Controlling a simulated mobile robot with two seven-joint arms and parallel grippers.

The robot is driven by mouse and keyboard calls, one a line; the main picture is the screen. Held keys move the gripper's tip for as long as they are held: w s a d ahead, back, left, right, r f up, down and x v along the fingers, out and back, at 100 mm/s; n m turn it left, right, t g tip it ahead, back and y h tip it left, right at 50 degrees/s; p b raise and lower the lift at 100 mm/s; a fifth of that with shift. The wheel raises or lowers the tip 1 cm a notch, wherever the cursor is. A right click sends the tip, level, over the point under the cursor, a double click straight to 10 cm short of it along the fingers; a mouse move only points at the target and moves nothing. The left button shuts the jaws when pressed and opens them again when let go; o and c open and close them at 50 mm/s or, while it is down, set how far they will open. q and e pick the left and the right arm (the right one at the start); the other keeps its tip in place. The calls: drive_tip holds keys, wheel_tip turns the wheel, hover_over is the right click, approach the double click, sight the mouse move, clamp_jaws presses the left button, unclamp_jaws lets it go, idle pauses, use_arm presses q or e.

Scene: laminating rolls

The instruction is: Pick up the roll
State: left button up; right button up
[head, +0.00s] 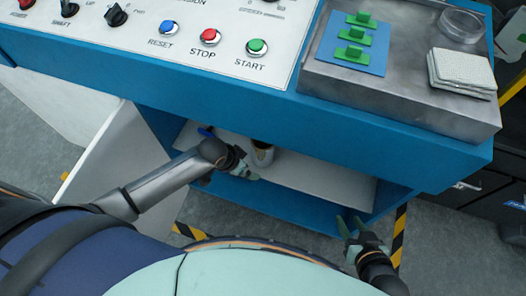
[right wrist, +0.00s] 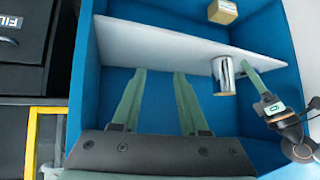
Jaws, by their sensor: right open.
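The roll (head: 263,153), a short silvery cylinder with a dark core, stands on the white shelf inside the blue machine's lower opening. It also shows in the right wrist view (right wrist: 224,76), near the shelf's front edge. My left gripper (head: 246,172) is beside the roll, just in front of it; whether its fingers touch the roll or are open or shut is unclear. My right gripper (head: 358,229) is open and empty, low in front of the opening's right end, well apart from the roll. Its two green fingers show in the right wrist view (right wrist: 158,88).
The white shelf (head: 315,178) is mostly bare right of the roll. The blue machine body (head: 390,150) overhangs the opening. A white panel (head: 98,160) stands at the left.

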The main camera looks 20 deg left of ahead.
sight(256, 161)
use_arm(q)
drive_tip(key=shift+w+d, duration=0.25)
drive_tip(key=shift+w, duration=0.3)
drive_tip(key=shift+w+d, duration=0.25)
drive_tip(key=shift+w, duration=0.25)
drive_tip(key=shift+w+d+b, duration=0.25)
drive_tip(key=shift+w+b, duration=0.1)
drive_tip(key=shift+w, duration=0.1)
drive_tip(key=w, duration=0.1)
drive_tip(key=w+d+b, duration=0.1)
drive_tip(key=w+d, duration=0.1)
drive_tip(key=shift+w, duration=0.4)
drive_tip(key=shift+w+f+b, duration=0.15)
drive_tip(key=shift+f+b, duration=0.35)
drive_tip(key=shift+f, duration=0.05)
use_arm(e)
drive_tip(key=w+r+n+t, duration=0.1)
drive_tip(key=w+r+t, duration=0.4)
drive_tip(key=r, duration=0.3)
drive_tip(key=shift+w+d+r+y, duration=0.3)
drive_tip(key=shift+w+d+y, duration=0.1)
drive_tip(key=shift+w, duration=0.25)
use_arm(q)
drive_tip(key=c, duration=1.2)
drive_tip(key=shift+c, duration=0.4)
drive_tip(key=shift+r, duration=0.15)
